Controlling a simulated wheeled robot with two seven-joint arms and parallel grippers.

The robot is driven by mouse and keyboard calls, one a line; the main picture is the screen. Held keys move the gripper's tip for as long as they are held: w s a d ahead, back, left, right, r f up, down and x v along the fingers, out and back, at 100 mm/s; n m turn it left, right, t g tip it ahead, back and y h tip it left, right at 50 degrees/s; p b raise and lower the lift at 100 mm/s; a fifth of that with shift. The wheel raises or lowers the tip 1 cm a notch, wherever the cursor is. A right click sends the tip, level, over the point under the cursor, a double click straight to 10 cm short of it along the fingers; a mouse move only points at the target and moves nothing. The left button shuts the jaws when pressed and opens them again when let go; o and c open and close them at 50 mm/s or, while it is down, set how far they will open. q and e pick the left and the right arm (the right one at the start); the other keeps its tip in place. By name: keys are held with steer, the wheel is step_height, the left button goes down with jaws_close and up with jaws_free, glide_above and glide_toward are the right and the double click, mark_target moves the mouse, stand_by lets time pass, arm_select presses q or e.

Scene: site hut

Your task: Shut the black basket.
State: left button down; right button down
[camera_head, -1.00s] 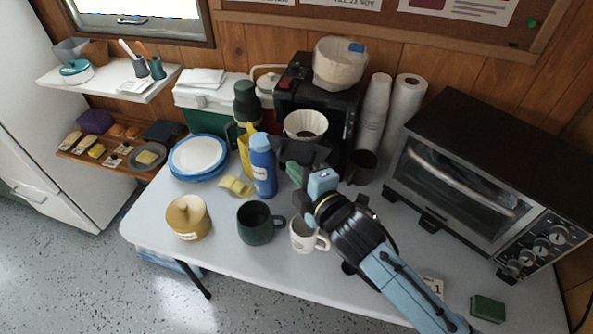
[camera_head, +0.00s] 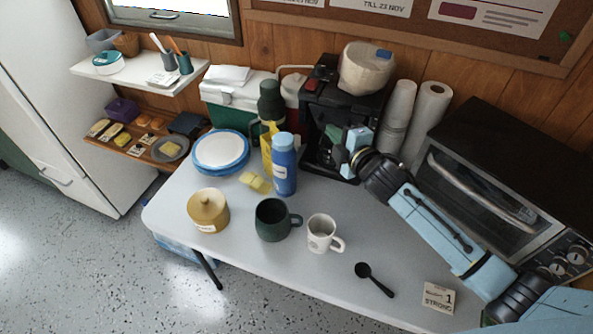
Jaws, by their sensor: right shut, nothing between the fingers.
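The black coffee maker (camera_head: 316,108) stands at the back of the table against the wall. Its black basket is at the front of the machine, largely hidden behind my right gripper and hard to tell from the dark body. The white filter cone of the basket no longer shows. My right gripper (camera_head: 336,140) is shut and empty, with its fingers up against or just in front of the machine's front at basket height. I cannot tell whether they touch the basket. My left gripper is out of view.
A blue bottle (camera_head: 284,165) and a green flask (camera_head: 271,103) stand left of the machine. In front are a dark green mug (camera_head: 271,220), a white mug (camera_head: 320,233) and a black scoop (camera_head: 371,277). A toaster oven (camera_head: 480,185) stands right, behind my arm.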

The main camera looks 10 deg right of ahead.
steer(key=shift+w+d+r, duration=0.15)
steer(key=shift+d, duration=0.2)
steer(key=s+r+p, duration=0.2)
steer(key=s, duration=1.1)
steer(key=shift+s, duration=0.15)
